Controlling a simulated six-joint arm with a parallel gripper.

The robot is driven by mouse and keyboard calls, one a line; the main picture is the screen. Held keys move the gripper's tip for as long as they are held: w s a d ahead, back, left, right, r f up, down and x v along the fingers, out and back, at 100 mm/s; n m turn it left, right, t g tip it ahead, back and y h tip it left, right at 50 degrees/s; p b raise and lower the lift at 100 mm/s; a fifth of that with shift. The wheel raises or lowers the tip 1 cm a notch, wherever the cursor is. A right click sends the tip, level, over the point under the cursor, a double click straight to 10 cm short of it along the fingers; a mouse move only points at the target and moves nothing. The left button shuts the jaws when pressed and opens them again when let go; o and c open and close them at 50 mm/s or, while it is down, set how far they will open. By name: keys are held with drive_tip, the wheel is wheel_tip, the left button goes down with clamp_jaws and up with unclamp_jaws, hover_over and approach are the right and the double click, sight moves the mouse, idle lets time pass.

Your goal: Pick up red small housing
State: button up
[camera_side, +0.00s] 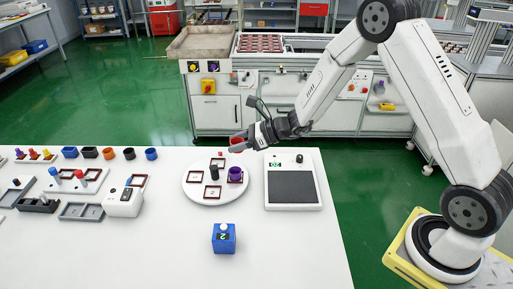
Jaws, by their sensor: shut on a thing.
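My gripper (240,143) is at the end of my arm, raised above the back edge of the white table. It is shut on a small red piece (237,147), the red small housing, whose shape is partly hidden by the fingers. The piece appears held above the round white plate (195,197), which has several dark-framed square slots. A purple part (235,174) sits at the plate's right slot, and a black cylinder (214,172) stands near the plate's middle.
A scale-like device (293,203) with a dark pad lies right of the plate. A blue box (224,238) with a white knob stands in front. Several coloured cups, including an orange one (108,153), and grey trays (82,211) fill the left. The front right table is clear.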

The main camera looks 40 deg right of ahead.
drive_tip(key=shift+s+d+r, duration=0.1)
drive_tip(key=shift+s+r, duration=0.2)
drive_tip(key=shift+s, duration=0.4)
drive_tip(key=shift+s+r, duration=0.35)
drive_tip(key=shift+s, duration=0.35)
drive_tip(key=shift+s+d+r, duration=0.1)
drive_tip(key=shift+s+r, duration=0.2)
drive_tip(key=shift+s, duration=0.4)
hover_over(292, 185)
wheel_tip(292, 185, down, 4)
drive_tip(key=shift+f, duration=0.15)
drive_tip(key=shift+f, duration=0.1)
drive_tip(key=shift+f, duration=2.1)
drive_tip(key=shift+f, duration=0.15)
drive_tip(key=shift+f, duration=1.65)
